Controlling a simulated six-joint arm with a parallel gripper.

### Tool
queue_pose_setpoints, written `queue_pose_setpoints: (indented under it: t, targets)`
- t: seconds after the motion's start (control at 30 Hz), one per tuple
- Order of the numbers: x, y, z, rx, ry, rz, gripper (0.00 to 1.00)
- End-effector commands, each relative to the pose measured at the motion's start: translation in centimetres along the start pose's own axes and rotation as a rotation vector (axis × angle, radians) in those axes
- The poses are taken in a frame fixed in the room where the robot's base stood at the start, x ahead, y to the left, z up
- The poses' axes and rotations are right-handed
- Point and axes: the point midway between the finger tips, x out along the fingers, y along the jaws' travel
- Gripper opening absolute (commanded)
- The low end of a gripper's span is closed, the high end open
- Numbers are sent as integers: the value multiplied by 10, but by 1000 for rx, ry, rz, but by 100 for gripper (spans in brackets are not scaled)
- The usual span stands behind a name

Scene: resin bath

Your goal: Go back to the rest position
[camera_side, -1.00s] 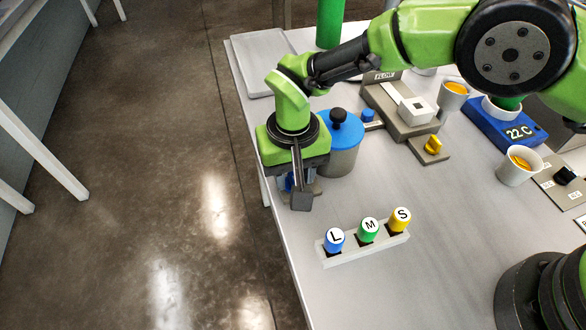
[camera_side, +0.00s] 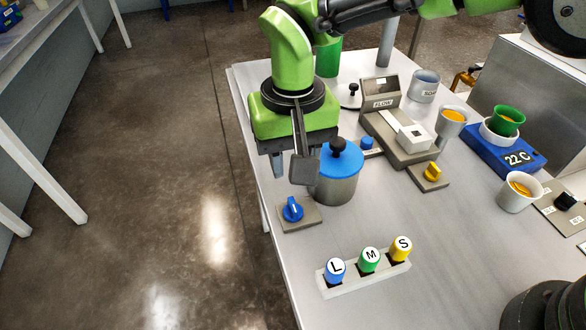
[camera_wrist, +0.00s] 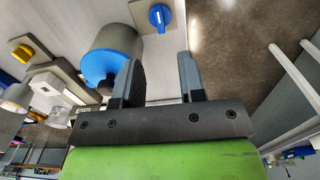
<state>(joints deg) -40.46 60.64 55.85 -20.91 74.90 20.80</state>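My gripper (camera_side: 290,168) is raised above the table's left edge, next to the grey pot with a blue lid (camera_side: 338,180). In the wrist view the two fingers of my gripper (camera_wrist: 158,80) stand apart with nothing between them. A blue knob (camera_side: 292,210) on a small grey plate sits on the table below and in front of my gripper. The knob also shows in the wrist view (camera_wrist: 159,17), beyond the fingertips.
A rack (camera_side: 366,276) with blue L, green M and yellow S pieces stands at the front. Behind are a yellow knob (camera_side: 432,172), a FLOW device (camera_side: 380,92), cups with orange contents (camera_side: 519,191) and a blue 22 C unit (camera_side: 505,149). The middle of the table is clear.

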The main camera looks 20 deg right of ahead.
Motion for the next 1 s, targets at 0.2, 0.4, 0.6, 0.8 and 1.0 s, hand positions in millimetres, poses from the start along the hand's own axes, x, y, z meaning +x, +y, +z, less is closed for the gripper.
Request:
queue_pose_setpoints:
  t: [0.2,0.4,0.6,0.8,1.0]
  targets:
    - [-1,0,0,0,1,0,37]
    - [-1,0,0,0,0,0,37]
    - [-12,6,-3,9,8,-12,37]
    - [-79,48,-11,56,68,-89,37]
    - [-149,113,6,118,162,-175,37]
